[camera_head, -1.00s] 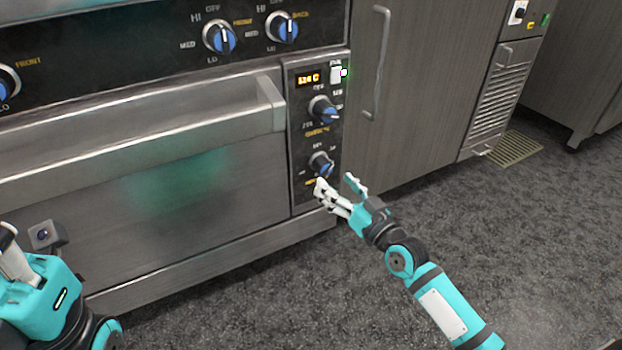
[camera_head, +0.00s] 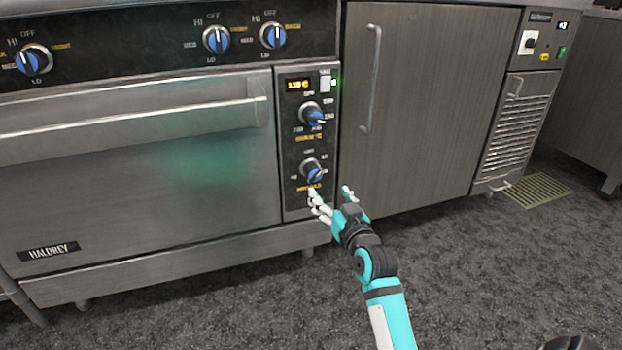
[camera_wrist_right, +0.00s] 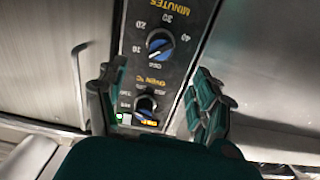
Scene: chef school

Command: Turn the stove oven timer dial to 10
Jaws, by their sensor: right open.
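The timer dial (camera_head: 313,171) is the lower blue-centred knob on the oven's narrow control panel. It also shows in the right wrist view (camera_wrist_right: 160,44), below the word MINUTES, with 10, 20, 30 and 40 around it. Its exact pointer setting is too small to read surely. My right gripper (camera_head: 330,192) is open and empty, just below and slightly right of the dial in the head view. In the right wrist view its fingers (camera_wrist_right: 152,78) are spread, with the dial beyond them and apparently apart from them. My left gripper is out of view.
The oven temperature dial (camera_head: 313,114) and a lit display (camera_head: 298,85) sit above the timer. The oven door handle (camera_head: 130,132) juts out at left. A cabinet (camera_head: 430,110) with a vertical handle stands at right. The floor (camera_head: 200,310) in front is clear.

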